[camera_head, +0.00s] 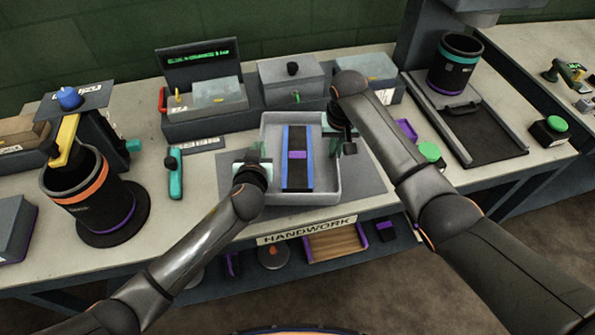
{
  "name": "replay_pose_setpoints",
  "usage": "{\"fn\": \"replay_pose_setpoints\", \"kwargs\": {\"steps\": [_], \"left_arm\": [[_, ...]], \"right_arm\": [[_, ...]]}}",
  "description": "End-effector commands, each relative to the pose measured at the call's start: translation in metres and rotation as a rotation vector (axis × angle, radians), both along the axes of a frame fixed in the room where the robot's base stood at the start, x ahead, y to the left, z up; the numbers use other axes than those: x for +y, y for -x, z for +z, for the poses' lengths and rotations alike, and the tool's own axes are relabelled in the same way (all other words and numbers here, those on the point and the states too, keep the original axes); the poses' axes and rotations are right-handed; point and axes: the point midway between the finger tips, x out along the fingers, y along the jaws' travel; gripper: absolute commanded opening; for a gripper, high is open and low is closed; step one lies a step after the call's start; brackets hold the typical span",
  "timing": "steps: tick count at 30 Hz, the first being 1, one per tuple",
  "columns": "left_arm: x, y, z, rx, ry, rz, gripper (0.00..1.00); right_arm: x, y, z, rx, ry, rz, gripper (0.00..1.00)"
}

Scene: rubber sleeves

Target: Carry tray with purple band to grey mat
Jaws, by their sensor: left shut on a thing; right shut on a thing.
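A light grey tray (300,199) is in the middle of the table. A long blue and black piece with a purple band (297,155) lies lengthwise in it. My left gripper (256,158) is shut on the tray's left side. My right gripper (340,145) is shut on its right side. A flat grey mat (371,181) shows to the left and right of the tray, which covers its middle. I cannot tell whether the tray touches the mat or is slightly above it.
Behind the tray stand a grey box (291,80) and a bin unit with a green display (200,60). A teal-handled tool (175,175) lies at left, near a black cup with an orange band (80,190). A dark platform with a teal-banded cup (454,65) is at right.

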Motion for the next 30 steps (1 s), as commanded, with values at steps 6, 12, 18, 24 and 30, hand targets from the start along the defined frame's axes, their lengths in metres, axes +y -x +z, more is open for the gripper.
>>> {"fn": "replay_pose_setpoints", "kwargs": {"steps": [6,12,18,24,30], "left_arm": [[0.001,0.000,-0.007,-0.001,-0.002,0.002,0.00],[0.001,0.000,-0.018,-0.001,-0.002,0.002,0.00],[0.001,0.000,-0.030,-0.001,-0.002,0.002,0.00],[0.001,-0.001,-0.042,-0.001,-0.002,0.002,0.00],[0.001,0.000,-0.048,0.001,-0.002,0.002,0.12]], "right_arm": [[-0.001,-0.001,-0.007,-0.002,0.002,-0.002,0.00],[-0.001,-0.001,-0.018,-0.002,0.002,-0.002,0.00],[-0.001,-0.001,-0.030,-0.002,0.002,-0.002,0.00],[-0.001,-0.001,-0.042,-0.002,0.002,-0.002,0.00],[-0.001,0.000,-0.047,-0.001,0.002,-0.002,0.12]]}}
